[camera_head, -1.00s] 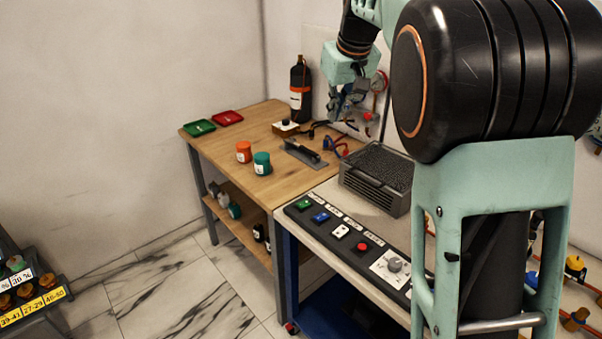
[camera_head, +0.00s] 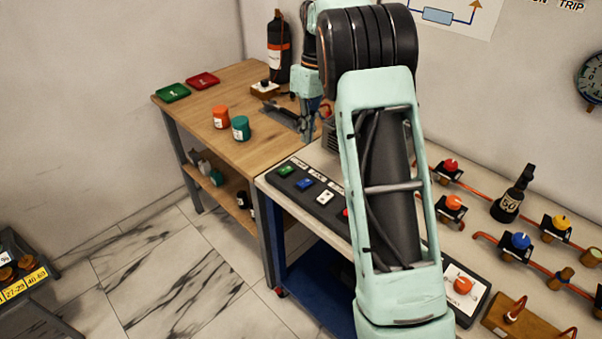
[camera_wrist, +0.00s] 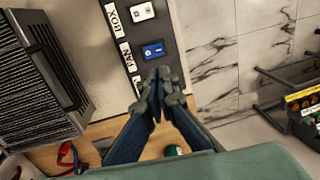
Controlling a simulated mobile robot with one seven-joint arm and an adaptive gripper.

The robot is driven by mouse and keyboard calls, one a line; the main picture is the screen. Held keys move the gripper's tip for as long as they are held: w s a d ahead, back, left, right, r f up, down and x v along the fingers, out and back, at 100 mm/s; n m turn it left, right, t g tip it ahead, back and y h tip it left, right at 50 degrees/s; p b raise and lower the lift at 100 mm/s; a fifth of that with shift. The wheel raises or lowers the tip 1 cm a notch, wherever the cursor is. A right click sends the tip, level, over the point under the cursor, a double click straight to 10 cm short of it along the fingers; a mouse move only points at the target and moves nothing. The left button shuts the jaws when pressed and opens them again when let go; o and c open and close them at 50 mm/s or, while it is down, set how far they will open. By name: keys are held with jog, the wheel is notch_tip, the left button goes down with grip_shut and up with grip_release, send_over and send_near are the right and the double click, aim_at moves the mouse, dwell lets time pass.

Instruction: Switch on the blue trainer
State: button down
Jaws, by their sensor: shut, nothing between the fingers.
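A dark control panel (camera_head: 312,199) lies along the front edge of the pale bench. It carries a green switch (camera_head: 286,170), a blue switch (camera_head: 305,183) and a white switch (camera_head: 324,197); a red one is partly behind my arm. In the wrist view the blue switch (camera_wrist: 153,50) sits beside a label reading FAN (camera_wrist: 127,57), and the white switch (camera_wrist: 143,12) beside BOX. In the head view my gripper (camera_head: 306,139) is above the panel's far end.
A grey ribbed box (camera_wrist: 35,80) stands beside the panel. The wooden table (camera_head: 205,110) behind holds orange (camera_head: 221,117) and teal (camera_head: 240,128) jars, two trays and a black bottle (camera_head: 279,48). Valves and orange pipes (camera_head: 480,190) line the bench at right.

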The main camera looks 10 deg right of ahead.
aim_at(302, 184)
jog(key=f, duration=0.4)
jog(key=a+f, duration=0.1)
jog(key=f, duration=0.4)
jog(key=s+f, duration=0.1)
jog(key=f, duration=0.4)
jog(key=shift+a+p, duration=0.25)
jog(key=shift+p, duration=0.1)
jog(key=shift+a+f+h+b, duration=0.15)
jog(key=shift+f+h+b, duration=0.3)
jog(key=shift+b, duration=0.4)
jog(key=shift+s+r+t, duration=0.1)
jog(key=shift+r+t, duration=0.05)
jog(key=shift+t, duration=0.15)
jog(key=shift+w+d+r+p, duration=0.2)
jog(key=shift+w+d+p, duration=0.15)
jog(key=shift+w+d, duration=0.25)
jog(key=shift+s+d, duration=0.1)
